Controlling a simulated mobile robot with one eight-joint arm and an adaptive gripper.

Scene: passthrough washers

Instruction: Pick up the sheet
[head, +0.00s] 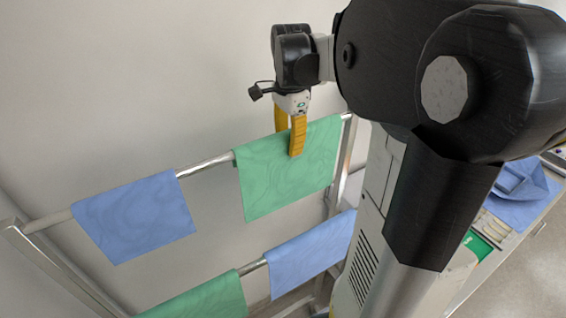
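A green sheet (285,180) hangs over the upper rail of a drying rack. My gripper (290,142) points down at the top of this sheet. One yellow finger is in front of the cloth, and the other is partly hidden behind its upper edge. I cannot tell whether the fingers press on the cloth. A blue sheet (135,218) hangs on the same rail to the left. Another blue sheet (308,255) and another green sheet (205,300) hang on the lower rail, the green one cut off by the frame.
The metal rack (45,222) stands close to a plain wall (130,80). My arm covers much of the right side. At the far right, a crumpled blue cloth (520,190) lies on a surface. Bare upper rail shows between the two upper sheets.

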